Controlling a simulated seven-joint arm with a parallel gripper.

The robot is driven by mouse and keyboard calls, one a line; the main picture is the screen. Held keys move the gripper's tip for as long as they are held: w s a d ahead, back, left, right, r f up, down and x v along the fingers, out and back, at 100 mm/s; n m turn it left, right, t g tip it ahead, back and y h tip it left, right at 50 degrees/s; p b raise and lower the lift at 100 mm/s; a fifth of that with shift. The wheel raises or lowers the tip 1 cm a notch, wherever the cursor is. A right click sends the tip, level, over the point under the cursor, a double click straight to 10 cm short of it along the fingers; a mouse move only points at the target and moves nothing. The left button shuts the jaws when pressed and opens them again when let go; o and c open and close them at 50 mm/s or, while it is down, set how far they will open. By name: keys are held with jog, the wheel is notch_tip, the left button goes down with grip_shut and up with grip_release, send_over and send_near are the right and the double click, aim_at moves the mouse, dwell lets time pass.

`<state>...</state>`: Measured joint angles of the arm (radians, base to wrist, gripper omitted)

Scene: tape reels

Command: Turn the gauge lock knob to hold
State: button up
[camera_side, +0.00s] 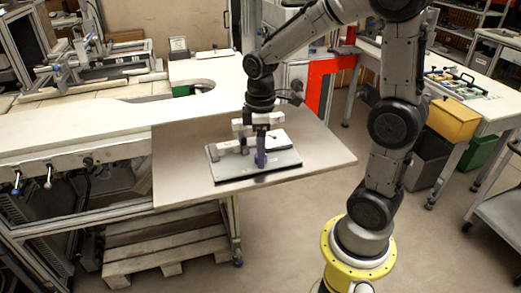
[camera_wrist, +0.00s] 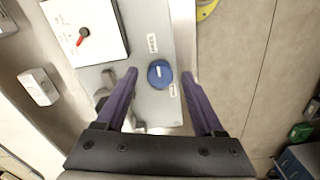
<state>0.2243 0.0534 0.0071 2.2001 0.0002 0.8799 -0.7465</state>
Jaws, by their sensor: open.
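A round blue knob (camera_wrist: 160,73) with a white mark shows in the wrist view on a light grey base plate (camera_wrist: 182,40). The mark runs roughly up and down the picture. Small labels sit above it (camera_wrist: 152,43) and at its lower right (camera_wrist: 173,90); I cannot read them. My gripper (camera_wrist: 159,76) is open, its purple fingers on either side of the knob, with visible gaps. In the side view my gripper (camera_side: 261,150) points down over the base plate (camera_side: 227,170), and the knob is hidden. A white gauge panel (camera_wrist: 100,20) with a red pointer (camera_wrist: 83,35) lies at the upper left.
Grey blocks (camera_side: 215,150) stand on the plate left of my gripper. The plate lies on a tabletop (camera_side: 180,175) with clear surface around it. A small white box (camera_wrist: 40,87) shows at the left in the wrist view.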

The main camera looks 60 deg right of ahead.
jog(key=shift+f, duration=0.1)
grip_shut()
dwell(0.3)
jog(key=shift+m, duration=0.3)
jog(key=m, duration=0.3)
jog(key=shift+m, duration=0.4)
jog(key=m, duration=0.9)
jog(key=shift+m, duration=2.3)
